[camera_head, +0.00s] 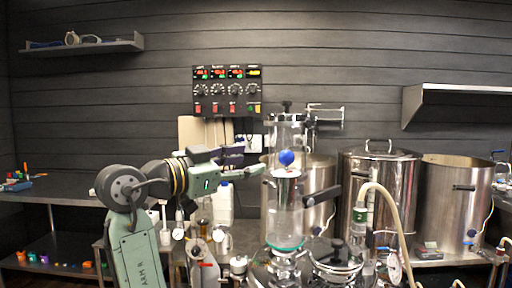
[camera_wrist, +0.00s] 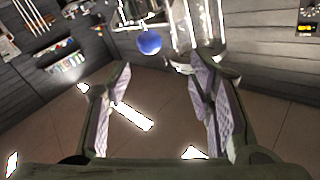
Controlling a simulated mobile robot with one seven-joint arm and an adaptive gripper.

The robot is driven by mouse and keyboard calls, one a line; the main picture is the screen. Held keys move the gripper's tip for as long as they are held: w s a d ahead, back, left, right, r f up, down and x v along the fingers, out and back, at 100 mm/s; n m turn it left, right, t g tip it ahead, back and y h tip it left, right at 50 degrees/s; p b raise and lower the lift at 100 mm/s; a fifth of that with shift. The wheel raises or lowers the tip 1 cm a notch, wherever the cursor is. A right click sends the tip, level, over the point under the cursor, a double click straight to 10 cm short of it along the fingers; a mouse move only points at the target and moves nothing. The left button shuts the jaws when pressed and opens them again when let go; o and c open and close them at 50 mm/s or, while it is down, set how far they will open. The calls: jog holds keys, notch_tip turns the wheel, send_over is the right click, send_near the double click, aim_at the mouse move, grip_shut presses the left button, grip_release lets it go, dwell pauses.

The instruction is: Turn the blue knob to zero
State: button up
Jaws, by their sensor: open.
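A round blue knob (camera_head: 286,158) shows in the head view in front of the clear glass column (camera_head: 286,205). In the wrist view the blue knob (camera_wrist: 149,42) lies beyond the fingertips, near the top and left of the glass (camera_wrist: 190,25). My gripper (camera_head: 258,170) reaches toward the knob from the left in the head view, with a small space between them. In the wrist view my gripper (camera_wrist: 165,75) is open, its two pale ridged pads apart and nothing between them. I cannot read any scale or zero mark on the knob.
Large steel kettles (camera_head: 380,195) stand behind and right of the glass. A pale hose (camera_head: 385,200) and several valves crowd the right front. A control panel (camera_head: 227,90) with dials hangs on the dark wall. A white jug (camera_head: 223,205) stands behind my arm.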

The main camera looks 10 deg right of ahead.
aim_at(281, 159)
jog(key=shift+m+g, duration=0.3)
jog(key=shift+g, duration=0.2)
jog(key=p+x, duration=0.1)
jog(key=x, duration=0.3)
jog(key=p+x, duration=0.1)
jog(key=x, duration=0.2)
jog(key=p+x, duration=0.2)
jog(key=x, duration=0.2)
jog(key=shift+s+d+f, duration=0.15)
jog(key=shift+s+d, duration=0.1)
jog(key=shift+d, duration=0.25)
jog(key=c, duration=1.2)
jog(key=shift+o, duration=0.2)
jog(key=shift+t, duration=0.3)
